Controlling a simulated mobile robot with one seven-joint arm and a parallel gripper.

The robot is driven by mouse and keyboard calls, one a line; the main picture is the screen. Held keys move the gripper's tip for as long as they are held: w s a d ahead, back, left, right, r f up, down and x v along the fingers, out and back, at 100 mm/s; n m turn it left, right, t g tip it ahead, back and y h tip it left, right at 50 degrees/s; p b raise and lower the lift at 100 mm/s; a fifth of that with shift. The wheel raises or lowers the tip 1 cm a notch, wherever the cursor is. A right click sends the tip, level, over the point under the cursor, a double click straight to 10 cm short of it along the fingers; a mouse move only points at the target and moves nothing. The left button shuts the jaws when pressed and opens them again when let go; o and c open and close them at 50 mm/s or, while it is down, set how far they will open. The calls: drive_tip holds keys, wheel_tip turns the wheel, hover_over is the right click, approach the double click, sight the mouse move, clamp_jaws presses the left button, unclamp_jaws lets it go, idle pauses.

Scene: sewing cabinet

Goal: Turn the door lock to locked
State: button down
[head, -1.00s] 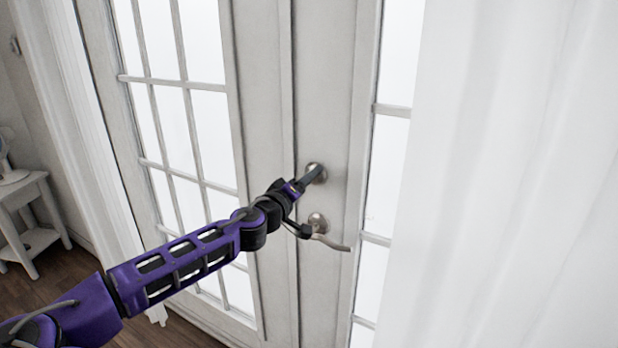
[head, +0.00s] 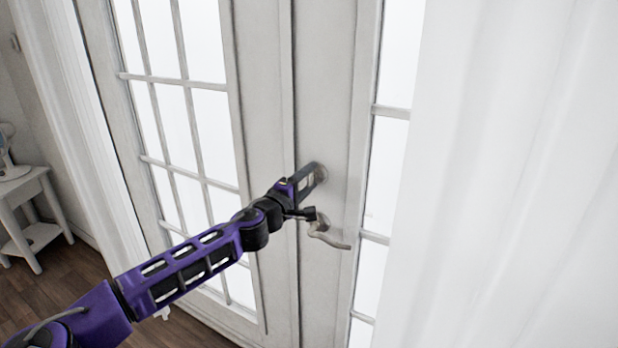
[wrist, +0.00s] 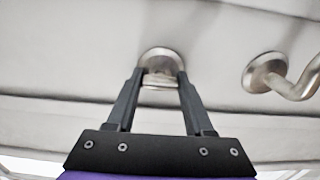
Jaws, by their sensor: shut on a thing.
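The door lock (head: 322,172) is a round metal rosette with a small turn piece, set on the white door (head: 335,100) above the lever handle. In the wrist view the lock (wrist: 160,55) is straight ahead. My gripper (head: 314,178) reaches it from the left, and its fingertips hide much of the lock in the head view. In the wrist view my gripper (wrist: 160,78) has one finger on each side of the turn piece, shut on it. The gripper is rolled, so the door lies sideways in the wrist view.
A curved lever handle (head: 330,238) is just below the lock, close under my wrist; it also shows in the wrist view (wrist: 268,72). A white curtain (head: 510,170) hangs at right. A small white side table (head: 28,212) stands at far left.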

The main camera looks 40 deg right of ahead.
idle(0.4)
drive_tip(key=shift+c, duration=1.4)
unclamp_jaws()
drive_tip(key=shift+a, duration=0.15)
drive_tip(key=v, duration=1.7)
drive_tip(key=shift+a, duration=0.1)
